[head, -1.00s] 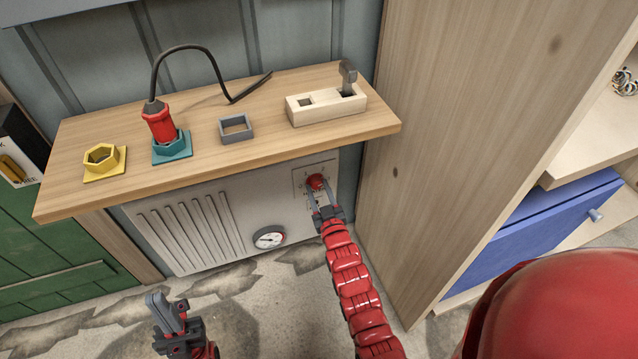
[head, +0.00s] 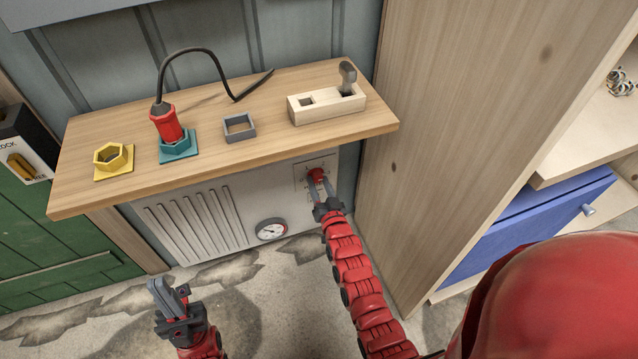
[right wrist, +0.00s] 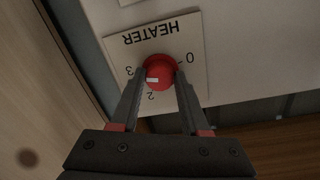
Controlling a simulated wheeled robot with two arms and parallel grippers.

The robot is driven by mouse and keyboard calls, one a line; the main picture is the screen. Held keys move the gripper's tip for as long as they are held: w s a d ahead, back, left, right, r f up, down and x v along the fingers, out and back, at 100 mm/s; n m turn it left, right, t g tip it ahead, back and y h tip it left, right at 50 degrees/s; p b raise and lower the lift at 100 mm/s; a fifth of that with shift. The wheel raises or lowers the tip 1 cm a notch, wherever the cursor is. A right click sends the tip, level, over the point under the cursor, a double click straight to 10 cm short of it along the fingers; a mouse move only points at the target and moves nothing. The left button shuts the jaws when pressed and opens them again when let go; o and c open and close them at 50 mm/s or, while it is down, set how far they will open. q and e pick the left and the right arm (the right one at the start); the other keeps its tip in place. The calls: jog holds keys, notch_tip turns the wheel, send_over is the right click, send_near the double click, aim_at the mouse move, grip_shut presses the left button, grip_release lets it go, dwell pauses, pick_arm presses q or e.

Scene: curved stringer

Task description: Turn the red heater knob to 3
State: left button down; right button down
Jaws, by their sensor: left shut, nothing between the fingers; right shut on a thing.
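The red heater knob (head: 316,175) sits on a pale plate (right wrist: 203,84) on the heater's front, below the shelf. In the right wrist view the knob (right wrist: 160,67) has a white mark at its lower left, between the 2 and the 3 as seen there. The plate appears upside down, with HEATER along its top, 0 at right, 2 below and 3 at left. My right gripper (right wrist: 160,80) is shut on the knob, one finger on each side; it also shows in the head view (head: 317,182). My left gripper (head: 162,290) is shut and empty, low at the left above the floor.
The wooden shelf (head: 230,163) overhangs the knob. It carries a red corded tool in a teal holder (head: 178,150), a yellow socket (head: 113,160), a grey frame (head: 239,126) and a wooden block (head: 327,106). A tall wooden panel (head: 440,130) stands close to the right.

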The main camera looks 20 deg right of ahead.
dwell(0.3)
jog(key=shift+c, duration=1.9)
grip_release()
jog(key=shift+s, duration=0.1)
jog(key=s+p, duration=0.2)
jog(key=s, duration=1.5)
jog(key=shift+s+a+r+p, duration=0.15)
jog(key=shift+a+r+p, duration=0.1)
jog(key=shift+r+p, duration=0.1)
